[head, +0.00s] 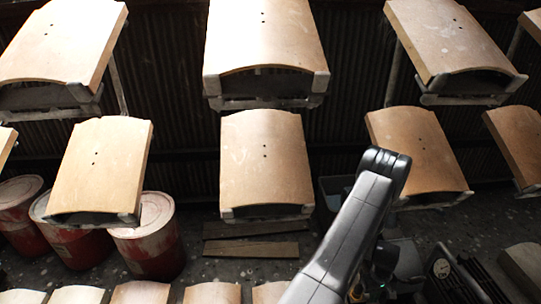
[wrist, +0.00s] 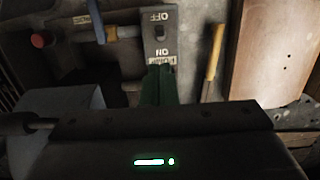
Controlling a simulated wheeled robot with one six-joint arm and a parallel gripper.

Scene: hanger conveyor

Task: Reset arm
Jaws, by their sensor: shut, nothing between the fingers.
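My arm (head: 350,230) rises from the lower right of the head view, bent at a dark joint near the middle. My gripper's end is not clearly visible there. In the wrist view the dark gripper body with a green light fills the bottom. My gripper (wrist: 160,72) shows as narrow dark green fingers together, with nothing held between them. Just beyond the fingertips in the picture is a grey plate (wrist: 159,35) marked OFF, ON and PUMP. I cannot tell whether they touch.
Curved wooden panels hang in rows, including a centre one (head: 265,160) and an upper one (head: 262,35). Red drums (head: 150,240) stand at left, beside planks (head: 250,249) on the floor. The wrist view shows a yellow-handled tool (wrist: 214,60), a red knob (wrist: 40,39) and a wooden panel (wrist: 273,45).

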